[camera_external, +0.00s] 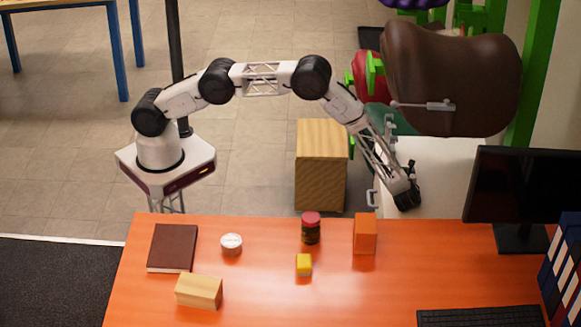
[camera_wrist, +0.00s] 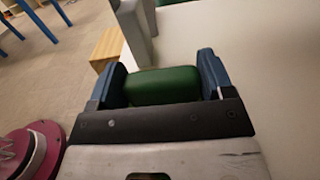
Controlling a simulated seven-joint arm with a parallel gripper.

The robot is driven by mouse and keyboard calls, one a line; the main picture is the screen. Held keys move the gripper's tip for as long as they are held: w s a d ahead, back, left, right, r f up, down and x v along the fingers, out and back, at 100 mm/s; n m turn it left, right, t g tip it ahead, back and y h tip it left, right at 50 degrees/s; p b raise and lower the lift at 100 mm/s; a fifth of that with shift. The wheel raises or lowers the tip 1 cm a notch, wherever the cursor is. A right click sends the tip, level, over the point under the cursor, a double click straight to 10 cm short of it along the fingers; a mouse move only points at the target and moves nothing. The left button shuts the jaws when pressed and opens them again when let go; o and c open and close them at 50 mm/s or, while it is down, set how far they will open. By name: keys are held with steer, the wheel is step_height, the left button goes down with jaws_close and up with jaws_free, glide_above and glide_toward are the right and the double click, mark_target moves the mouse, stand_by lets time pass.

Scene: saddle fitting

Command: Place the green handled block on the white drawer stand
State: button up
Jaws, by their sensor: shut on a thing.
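In the wrist view my gripper (camera_wrist: 163,85) is shut on the green handled block (camera_wrist: 162,87), which sits between the two blue-grey fingers. Only a rounded green face of the block shows; its handle cannot be made out. In the external view my gripper (camera_external: 408,190) points down at the right, beside the pale top of the white drawer stand (camera_external: 440,172), beyond the orange table. The block is hidden there. The white stand also fills the right of the wrist view (camera_wrist: 270,60). I cannot tell whether the block touches it.
A brown saddle (camera_external: 450,80) hangs above the stand, close to my forearm. A wooden box (camera_external: 321,170) stands left of it. The orange table (camera_external: 270,300) holds an orange box (camera_external: 365,234), a jar (camera_external: 311,229), a yellow cube (camera_external: 304,265) and a monitor (camera_external: 525,185).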

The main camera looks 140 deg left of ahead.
steer(key=shift+f, duration=0.2)
steer(key=o, duration=1)
steer(key=shift+o, duration=0.2)
steer(key=shift+w+d, duration=0.1)
steer(key=shift+d, duration=0.05)
steer(key=shift+v, duration=3.7)
steer(key=shift+w, duration=0.1)
